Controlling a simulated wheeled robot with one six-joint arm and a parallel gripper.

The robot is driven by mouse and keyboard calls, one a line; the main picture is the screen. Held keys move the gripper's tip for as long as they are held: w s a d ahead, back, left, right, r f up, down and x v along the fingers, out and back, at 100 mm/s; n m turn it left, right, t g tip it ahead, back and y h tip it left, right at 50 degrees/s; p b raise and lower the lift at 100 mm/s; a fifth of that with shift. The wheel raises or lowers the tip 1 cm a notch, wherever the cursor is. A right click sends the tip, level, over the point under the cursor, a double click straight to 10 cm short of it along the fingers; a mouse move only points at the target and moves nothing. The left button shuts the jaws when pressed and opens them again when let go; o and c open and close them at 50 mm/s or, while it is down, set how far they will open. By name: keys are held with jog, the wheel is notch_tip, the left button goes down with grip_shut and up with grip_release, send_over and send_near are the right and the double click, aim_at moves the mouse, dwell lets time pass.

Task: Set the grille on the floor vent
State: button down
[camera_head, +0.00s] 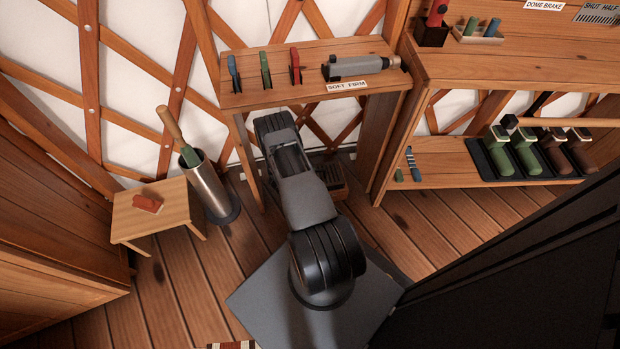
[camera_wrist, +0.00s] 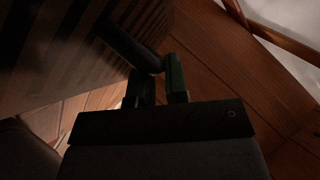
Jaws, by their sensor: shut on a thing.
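In the wrist view, my gripper (camera_wrist: 161,82) is shut on a dark round bar. The bar joins a broad slatted panel at the upper left, which looks like the grille (camera_wrist: 62,50). The grille is tilted in this view and dimly lit, and its far edges are cut off. In the head view, my arm hides the gripper. A brown slatted piece (camera_head: 332,178) shows low under the small shelf, just right of my arm. I cannot tell whether it is the held grille or the floor vent. No vent opening is clearly visible.
A small shelf (camera_head: 309,97) with a grey tool stands over my arm's far end. A metal canister (camera_head: 211,187) and a low stool (camera_head: 151,209) with a red block are on the left. A wooden rack (camera_head: 445,160) stands on the right.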

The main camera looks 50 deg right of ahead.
jog(key=f, duration=0.1)
jog(key=w+d+f+b, duration=0.1)
jog(key=d, duration=0.1)
jog(key=shift+w+f+b, duration=0.25)
jog(key=shift+f+b, duration=0.05)
jog(key=shift+f, duration=0.1)
jog(key=shift+w+d+f+b, duration=0.15)
jog(key=shift+f+b, duration=0.3)
jog(key=shift+w+d+f+b, duration=0.1)
jog(key=shift+d+f+b, duration=0.05)
jog(key=shift+f+b, duration=1.15)
jog(key=shift+f, duration=0.25)
jog(key=shift+f+b, duration=0.4)
jog(key=shift+f, duration=0.1)
jog(key=shift+f, duration=0.1)
jog(key=c, duration=1.1)
grip_release()
